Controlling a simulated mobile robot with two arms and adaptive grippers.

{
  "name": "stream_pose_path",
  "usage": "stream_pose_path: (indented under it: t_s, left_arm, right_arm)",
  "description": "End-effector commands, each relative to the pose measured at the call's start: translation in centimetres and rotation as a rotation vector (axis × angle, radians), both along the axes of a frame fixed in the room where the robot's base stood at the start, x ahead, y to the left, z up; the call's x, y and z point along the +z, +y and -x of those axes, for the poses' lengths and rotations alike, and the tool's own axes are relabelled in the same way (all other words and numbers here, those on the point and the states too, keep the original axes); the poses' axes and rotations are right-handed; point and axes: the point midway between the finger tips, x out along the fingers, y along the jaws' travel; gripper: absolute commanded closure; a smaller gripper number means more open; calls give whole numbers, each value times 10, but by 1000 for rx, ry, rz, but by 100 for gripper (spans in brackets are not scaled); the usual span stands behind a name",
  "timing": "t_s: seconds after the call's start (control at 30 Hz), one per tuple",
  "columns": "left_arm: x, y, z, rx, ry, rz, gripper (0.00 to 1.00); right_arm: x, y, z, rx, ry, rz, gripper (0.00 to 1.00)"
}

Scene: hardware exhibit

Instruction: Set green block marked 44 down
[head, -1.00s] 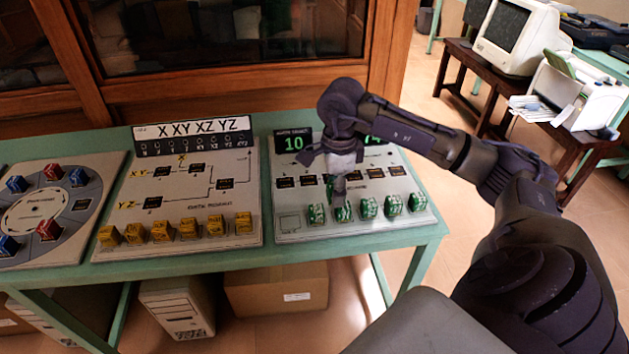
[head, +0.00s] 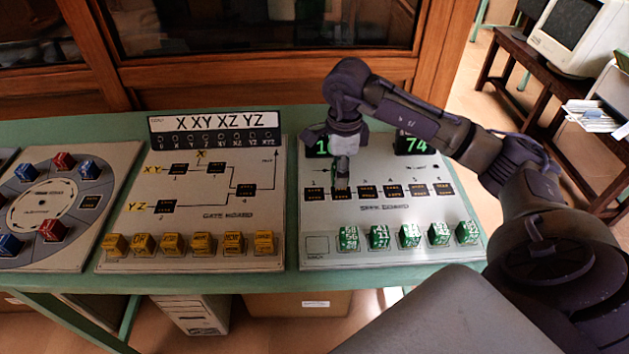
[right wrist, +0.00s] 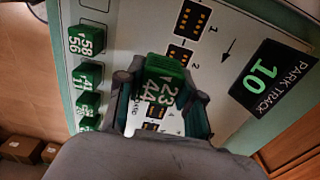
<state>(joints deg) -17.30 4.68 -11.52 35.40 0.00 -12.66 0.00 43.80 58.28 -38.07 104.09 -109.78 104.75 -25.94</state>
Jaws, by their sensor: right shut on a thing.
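My right gripper (head: 342,180) is shut on a green block marked 23 and 44, which shows clearly between the fingers in the right wrist view (right wrist: 162,92). In the head view the gripper points down over the row of black slots on the right board (head: 400,225), around the second slot from the left; the block is hard to make out there. I cannot tell whether the block touches the board. My left gripper is not in view.
Several green blocks (head: 410,235) stand in a row along the board's front edge, right of an empty outlined square. Panels reading 10 and 74 (head: 415,143) are at its back. A board with yellow blocks (head: 202,244) lies to the left.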

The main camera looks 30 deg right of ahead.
Motion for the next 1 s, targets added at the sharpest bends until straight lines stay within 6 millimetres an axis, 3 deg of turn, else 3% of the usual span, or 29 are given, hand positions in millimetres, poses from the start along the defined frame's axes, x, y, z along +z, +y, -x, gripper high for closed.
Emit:
stream_pose_path:
  t_s: [0.13, 0.33, 0.57, 0.73, 1.0]
  left_arm:
    - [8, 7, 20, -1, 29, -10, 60]
    - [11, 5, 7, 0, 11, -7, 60]
    - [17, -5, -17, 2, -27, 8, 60]
    - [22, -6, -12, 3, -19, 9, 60]
    - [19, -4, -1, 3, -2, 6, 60]
  right_arm:
    - [-18, 17, -31, -1, 0, -5, 96]
    - [-35, 28, -53, -2, -1, -1, 96]
    - [-52, 29, -56, -1, 3, 1, 96]
    - [-75, 29, -55, -1, 2, 0, 96]
    - [-79, 28, -56, -1, -1, 2, 96]
